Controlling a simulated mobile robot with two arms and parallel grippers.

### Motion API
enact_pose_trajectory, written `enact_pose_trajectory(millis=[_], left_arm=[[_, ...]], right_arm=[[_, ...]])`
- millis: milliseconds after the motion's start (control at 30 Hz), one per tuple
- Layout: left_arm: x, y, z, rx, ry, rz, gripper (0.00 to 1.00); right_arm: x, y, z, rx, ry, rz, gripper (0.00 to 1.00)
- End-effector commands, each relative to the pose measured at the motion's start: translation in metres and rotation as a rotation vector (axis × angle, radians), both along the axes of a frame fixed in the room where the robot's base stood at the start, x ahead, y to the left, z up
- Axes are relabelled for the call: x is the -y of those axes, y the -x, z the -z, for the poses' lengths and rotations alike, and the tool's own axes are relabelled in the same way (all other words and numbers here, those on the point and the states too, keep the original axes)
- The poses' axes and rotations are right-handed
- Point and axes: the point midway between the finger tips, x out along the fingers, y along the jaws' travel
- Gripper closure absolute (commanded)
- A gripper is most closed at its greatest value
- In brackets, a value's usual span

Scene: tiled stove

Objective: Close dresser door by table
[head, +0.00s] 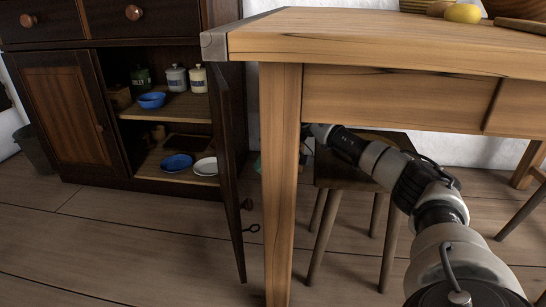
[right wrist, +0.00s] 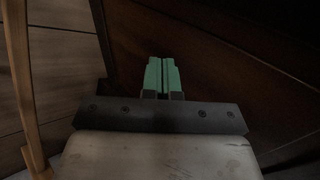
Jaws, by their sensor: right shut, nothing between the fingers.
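The dark wooden dresser (head: 102,140) stands at the left in the head view. Its right door (head: 228,165) stands open, swung out toward me beside the table leg, and shows nearly edge-on. My right arm reaches under the table (head: 390,50), and the table leg hides part of its far end. In the right wrist view the gripper (right wrist: 161,75) is shut and empty, near a dark wooden surface (right wrist: 235,45); contact cannot be told. My left gripper is out of view.
A wooden stool (head: 345,178) stands under the table, beside my right arm. The table leg (head: 281,190) stands close to the open door. Bowls (head: 177,163) and jars sit inside the dresser. The floor (head: 120,235) in front of the dresser is clear.

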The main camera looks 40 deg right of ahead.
Motion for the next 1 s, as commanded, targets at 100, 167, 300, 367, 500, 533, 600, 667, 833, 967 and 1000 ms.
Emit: enact_pose_trajectory(millis=[100, 167, 300, 367, 500, 533, 600, 667, 833, 967, 1000], left_arm=[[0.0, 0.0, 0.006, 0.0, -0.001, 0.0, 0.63], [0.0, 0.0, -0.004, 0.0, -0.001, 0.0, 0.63], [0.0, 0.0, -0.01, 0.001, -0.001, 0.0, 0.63], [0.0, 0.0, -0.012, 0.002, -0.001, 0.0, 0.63], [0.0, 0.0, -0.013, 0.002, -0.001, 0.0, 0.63], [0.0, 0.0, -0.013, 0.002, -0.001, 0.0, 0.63], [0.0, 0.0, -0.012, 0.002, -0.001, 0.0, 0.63], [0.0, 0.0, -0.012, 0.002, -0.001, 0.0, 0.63], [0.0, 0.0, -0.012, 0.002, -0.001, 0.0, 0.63], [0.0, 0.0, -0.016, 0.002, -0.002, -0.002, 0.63], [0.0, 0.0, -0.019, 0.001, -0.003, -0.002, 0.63]], right_arm=[[-0.018, -0.007, 0.019, -0.001, -0.001, -0.003, 1.0], [-0.027, -0.012, 0.012, 0.001, -0.001, -0.003, 1.0], [-0.043, -0.019, 0.013, 0.0, -0.001, -0.001, 1.0], [-0.047, -0.021, 0.013, 0.0, -0.001, 0.0, 1.0], [-0.052, -0.023, 0.015, 0.001, -0.001, 0.001, 1.0], [-0.052, -0.024, 0.015, 0.001, -0.001, 0.001, 1.0], [-0.053, -0.024, 0.015, 0.001, -0.001, 0.001, 1.0], [-0.052, -0.024, 0.015, 0.001, -0.001, 0.001, 1.0], [-0.053, -0.024, 0.015, 0.001, -0.001, 0.001, 1.0], [-0.065, -0.028, 0.015, -0.004, 0.004, 0.005, 1.0], [-0.073, -0.03, 0.015, -0.006, 0.004, 0.008, 1.0]])
